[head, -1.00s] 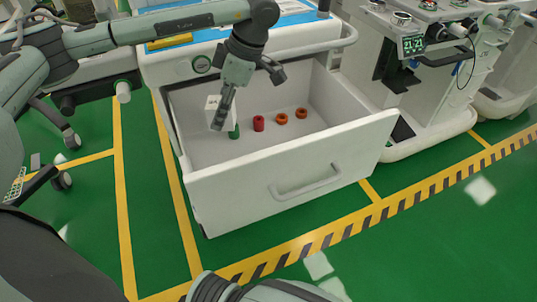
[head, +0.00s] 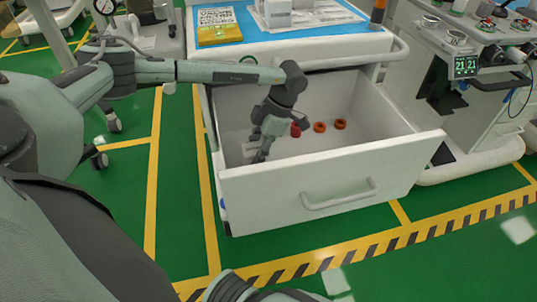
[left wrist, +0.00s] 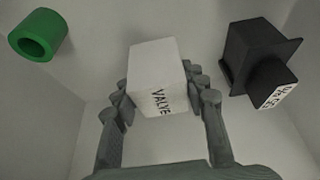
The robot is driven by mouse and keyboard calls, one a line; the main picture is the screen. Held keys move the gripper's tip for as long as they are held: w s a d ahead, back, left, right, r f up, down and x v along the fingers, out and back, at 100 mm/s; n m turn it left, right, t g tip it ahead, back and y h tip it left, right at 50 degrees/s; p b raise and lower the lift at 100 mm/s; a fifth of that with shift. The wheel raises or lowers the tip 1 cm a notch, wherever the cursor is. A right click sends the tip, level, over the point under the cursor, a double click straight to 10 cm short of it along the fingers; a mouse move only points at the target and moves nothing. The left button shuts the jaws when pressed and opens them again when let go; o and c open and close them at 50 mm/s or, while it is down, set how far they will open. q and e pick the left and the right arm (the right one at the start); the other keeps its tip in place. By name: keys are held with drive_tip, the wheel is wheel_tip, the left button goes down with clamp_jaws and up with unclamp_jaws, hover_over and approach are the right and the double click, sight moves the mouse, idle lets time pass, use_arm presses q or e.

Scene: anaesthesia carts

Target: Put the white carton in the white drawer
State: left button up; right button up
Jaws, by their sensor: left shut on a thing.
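The white drawer (head: 400,165) is pulled open below the blue-topped cart. My left gripper (head: 258,152) reaches down inside it, near its left end, with the fingers pointing down. It is shut on the white carton (left wrist: 157,78), which sits between the fingers in the left wrist view, with printed lettering on one side. In the head view the carton is mostly hidden behind the fingers. I cannot tell whether it touches the drawer floor. My right gripper is not in view.
The left wrist view shows a green ring (left wrist: 38,35) and a black labelled part (left wrist: 257,58) on either side of the carton. The drawer's right half is clear.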

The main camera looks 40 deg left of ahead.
use_arm(q)
drive_tip(key=shift+w+d, duration=1.05)
drive_tip(key=shift+w, duration=0.05)
drive_tip(key=shift+w+d+f+p, duration=0.3)
drive_tip(key=shift+f, duration=0.3)
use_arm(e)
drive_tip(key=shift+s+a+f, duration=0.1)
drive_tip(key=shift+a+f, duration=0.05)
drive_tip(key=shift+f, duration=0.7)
use_arm(q)
drive_tip(key=o, duration=1.2)
drive_tip(key=shift+c, duration=0.2)
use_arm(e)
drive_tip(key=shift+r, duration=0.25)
